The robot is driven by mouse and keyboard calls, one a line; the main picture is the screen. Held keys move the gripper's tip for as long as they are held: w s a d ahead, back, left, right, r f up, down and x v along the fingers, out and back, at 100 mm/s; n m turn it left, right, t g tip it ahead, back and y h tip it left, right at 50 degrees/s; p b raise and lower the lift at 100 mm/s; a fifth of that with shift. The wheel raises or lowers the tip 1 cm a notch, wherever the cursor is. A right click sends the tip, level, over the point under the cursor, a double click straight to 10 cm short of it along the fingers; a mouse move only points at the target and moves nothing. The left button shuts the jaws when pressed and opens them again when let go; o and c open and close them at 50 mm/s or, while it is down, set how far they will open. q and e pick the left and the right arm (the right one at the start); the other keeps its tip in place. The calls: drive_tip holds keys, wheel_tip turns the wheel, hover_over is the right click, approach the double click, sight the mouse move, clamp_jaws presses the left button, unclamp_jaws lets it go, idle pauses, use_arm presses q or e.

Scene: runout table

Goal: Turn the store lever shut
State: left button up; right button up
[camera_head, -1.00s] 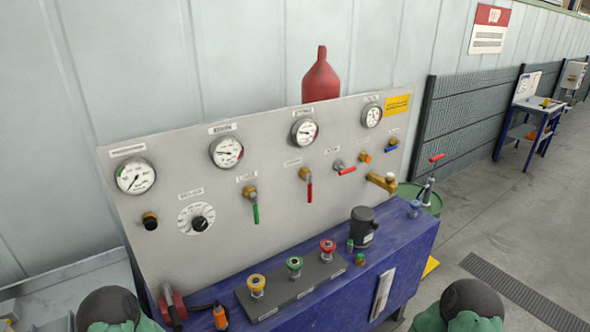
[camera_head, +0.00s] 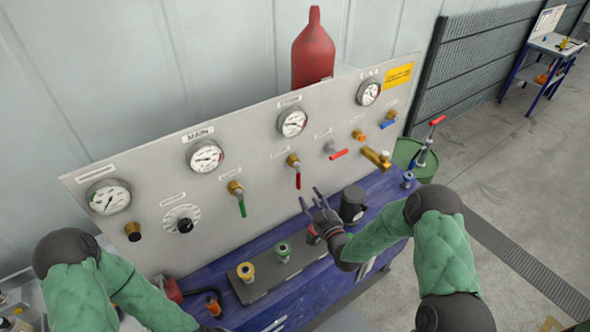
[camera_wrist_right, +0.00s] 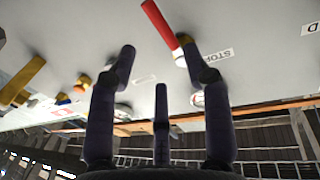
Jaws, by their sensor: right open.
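The store lever (camera_head: 298,180) is a red handle on a brass valve in the middle of the grey panel, pointing straight down. In the right wrist view the red lever (camera_wrist_right: 160,23) shows beside a partly covered label (camera_wrist_right: 215,57) that seems to begin "STO". My right gripper (camera_head: 312,200) is open and empty, in front of the panel just below the lever, apart from it. In the right wrist view its spread fingers (camera_wrist_right: 160,65) have the lever beyond them, near the right finger's tip. My left arm is at lower left; its gripper is out of view.
A green lever (camera_head: 241,205) hangs left and another red lever (camera_head: 339,154) lies near level at right. A dark cylinder (camera_head: 353,204) and yellow (camera_head: 246,272) and green (camera_head: 283,252) knobs stand on the blue bench below. A red knob is partly covered by my right gripper.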

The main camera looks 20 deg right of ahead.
sight(298, 177)
drive_tip(key=w, duration=0.3)
drive_tip(key=w+a+p, duration=0.1)
drive_tip(key=w, duration=0.6)
drive_tip(key=shift+w+a, duration=0.15)
drive_tip(key=shift+a, duration=0.2)
clamp_jaws()
